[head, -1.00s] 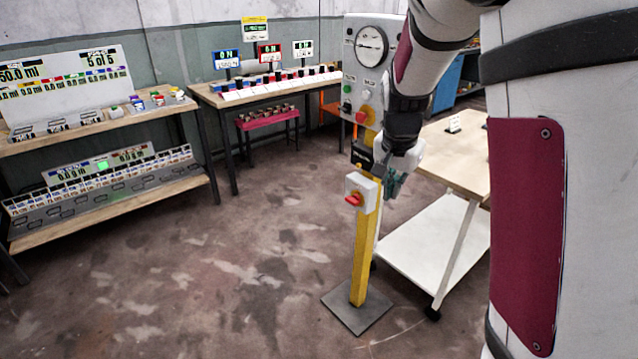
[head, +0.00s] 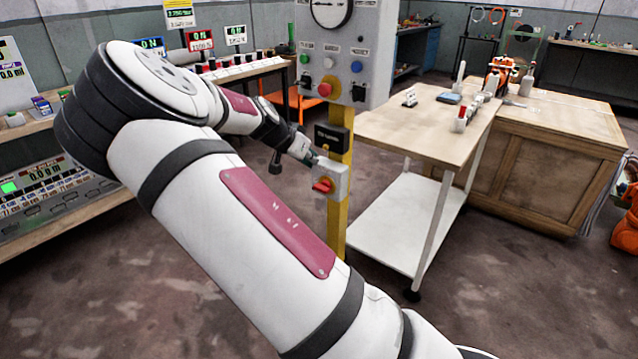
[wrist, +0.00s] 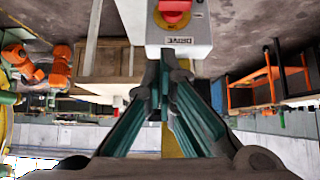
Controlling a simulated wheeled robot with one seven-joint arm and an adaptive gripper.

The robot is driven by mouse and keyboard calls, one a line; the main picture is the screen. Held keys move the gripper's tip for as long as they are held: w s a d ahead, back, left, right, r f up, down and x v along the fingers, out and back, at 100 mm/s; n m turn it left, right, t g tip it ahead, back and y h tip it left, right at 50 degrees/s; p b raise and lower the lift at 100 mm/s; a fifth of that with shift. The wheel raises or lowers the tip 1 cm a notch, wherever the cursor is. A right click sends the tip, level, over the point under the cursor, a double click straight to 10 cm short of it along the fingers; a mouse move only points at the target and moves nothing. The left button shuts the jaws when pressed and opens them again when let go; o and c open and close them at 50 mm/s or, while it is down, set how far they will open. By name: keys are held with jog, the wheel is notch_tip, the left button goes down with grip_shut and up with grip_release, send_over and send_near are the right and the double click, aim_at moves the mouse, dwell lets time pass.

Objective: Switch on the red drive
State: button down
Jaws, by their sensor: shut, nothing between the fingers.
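A pale grey box (head: 339,172) with a red rotary knob (head: 322,186) is on a yellow post (head: 338,228) below the control panel (head: 360,70). In the wrist view, which looks upside down, the box (wrist: 205,35) carries a DRIVE label and the red knob (wrist: 175,8) on a yellow plate at the top edge, partly cut off. My gripper (head: 312,158) is beside the box's upper left in the head view. Its green fingers (wrist: 166,65) are shut and empty, with their tips at the box's edge. I cannot tell whether they touch it.
The panel has a red button (head: 325,90) and several small controls. A dark plate (head: 331,138) sits just above the box. A white-shelved trolley (head: 400,225) stands close on the right. A wooden cabinet (head: 535,170) is behind it. My arm hides much of the left floor.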

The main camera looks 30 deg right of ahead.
jog(key=b, duration=0.2)
send_over(323, 188)
jog(key=s, duration=0.2)
notch_tip(323, 188, down, 7)
jog(key=shift+f, duration=0.1)
notch_tip(323, 188, down, 2)
jog(key=shift+w+a+f, duration=0.1)
jog(key=shift+a+f, duration=0.05)
jog(key=shift+f, duration=0.8)
